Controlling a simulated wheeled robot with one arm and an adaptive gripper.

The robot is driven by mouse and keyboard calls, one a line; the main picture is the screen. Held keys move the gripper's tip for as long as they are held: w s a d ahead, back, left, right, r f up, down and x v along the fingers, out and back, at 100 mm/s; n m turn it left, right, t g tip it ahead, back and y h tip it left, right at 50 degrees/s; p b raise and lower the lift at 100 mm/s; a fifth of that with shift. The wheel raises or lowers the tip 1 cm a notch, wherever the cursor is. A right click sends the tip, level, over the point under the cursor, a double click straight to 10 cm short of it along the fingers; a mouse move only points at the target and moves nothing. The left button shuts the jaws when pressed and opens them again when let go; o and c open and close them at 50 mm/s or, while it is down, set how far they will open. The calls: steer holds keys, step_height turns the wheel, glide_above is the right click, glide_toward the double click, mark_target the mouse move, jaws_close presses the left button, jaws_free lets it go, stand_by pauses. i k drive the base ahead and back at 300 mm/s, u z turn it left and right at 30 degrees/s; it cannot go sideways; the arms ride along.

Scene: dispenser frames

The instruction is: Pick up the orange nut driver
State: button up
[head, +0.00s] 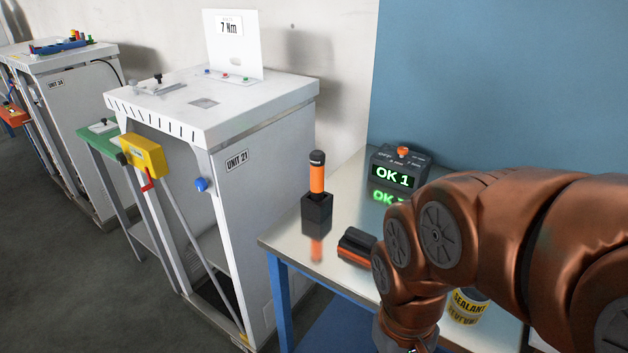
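The orange nut driver (317,178) stands upright in a black square holder (317,209) near the left edge of the metal-topped table (292,238). It has an orange handle and a dark top cap; its lower part is hidden in the holder. My copper-coloured arm reaches in from the right and bends down at the front of the table, to the right of the nut driver and well apart from it. My gripper is below the picture's bottom edge, so its fingers are not seen.
A black-and-orange object (357,246) lies between the holder and my arm. A display box (398,170) reading "OK 1" stands behind. A sealant can (467,306) is partly hidden by my arm. A white cabinet (262,165) marked "UNIT 21" stands left of the table.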

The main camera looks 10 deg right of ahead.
mark_target(317, 158)
steer(key=u, duration=2.5)
steer(key=i, duration=1.8)
steer(key=z, duration=3.4)
steer(key=i, duration=0.5)
steer(key=u, duration=0.05)
